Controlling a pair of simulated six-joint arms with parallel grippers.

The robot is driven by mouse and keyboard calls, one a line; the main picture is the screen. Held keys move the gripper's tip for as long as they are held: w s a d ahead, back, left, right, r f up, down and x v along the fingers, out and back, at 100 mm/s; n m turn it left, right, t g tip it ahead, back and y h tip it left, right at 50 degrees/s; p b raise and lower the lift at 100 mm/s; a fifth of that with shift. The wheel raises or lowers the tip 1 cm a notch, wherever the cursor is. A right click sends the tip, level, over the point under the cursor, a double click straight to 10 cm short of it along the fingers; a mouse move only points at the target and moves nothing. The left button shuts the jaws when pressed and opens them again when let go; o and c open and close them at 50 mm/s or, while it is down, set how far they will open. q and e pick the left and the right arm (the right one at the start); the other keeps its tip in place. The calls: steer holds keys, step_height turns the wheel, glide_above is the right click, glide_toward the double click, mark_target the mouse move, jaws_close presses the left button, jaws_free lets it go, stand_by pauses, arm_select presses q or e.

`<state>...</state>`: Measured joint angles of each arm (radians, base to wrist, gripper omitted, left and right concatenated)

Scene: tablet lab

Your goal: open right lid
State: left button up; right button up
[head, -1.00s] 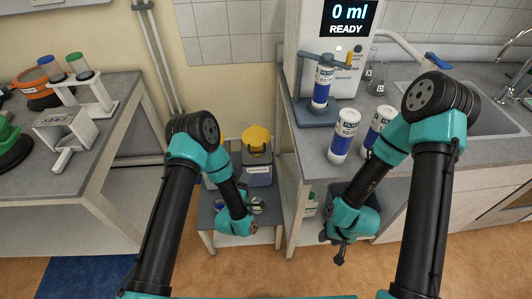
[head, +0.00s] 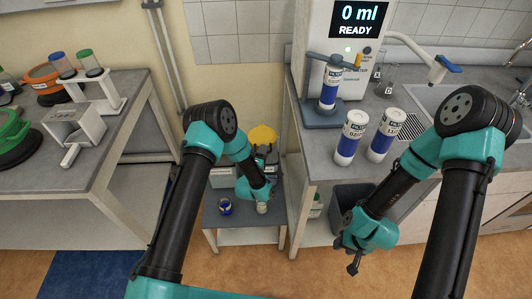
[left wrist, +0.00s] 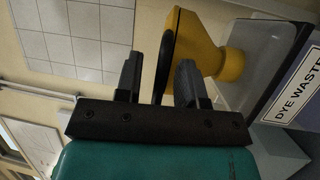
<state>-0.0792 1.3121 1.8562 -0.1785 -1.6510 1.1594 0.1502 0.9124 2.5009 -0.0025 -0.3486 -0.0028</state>
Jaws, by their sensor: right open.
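A yellow lid with a funnel shape (head: 262,134) and a black rim sits on a grey waste container on the low stand. In the left wrist view the yellow lid (left wrist: 198,45) is close up, with the label DYE WASTE (left wrist: 300,85) on the container beside it. My left gripper (left wrist: 158,78) is open, its two fingers on either side of the black rim with gaps showing. My right gripper (head: 354,264) is open and empty, hanging low in front of the right counter.
The low stand (head: 245,236) also holds a grey container (head: 222,176) and small jars (head: 225,206). The right counter carries two blue-white bottles (head: 351,137) and a dispenser reading READY (head: 360,30). A dark bin (head: 345,200) stands below. The floor in front is clear.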

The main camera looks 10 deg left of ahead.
arm_select(q)
steer(key=shift+c, duration=0.5)
jaws_close()
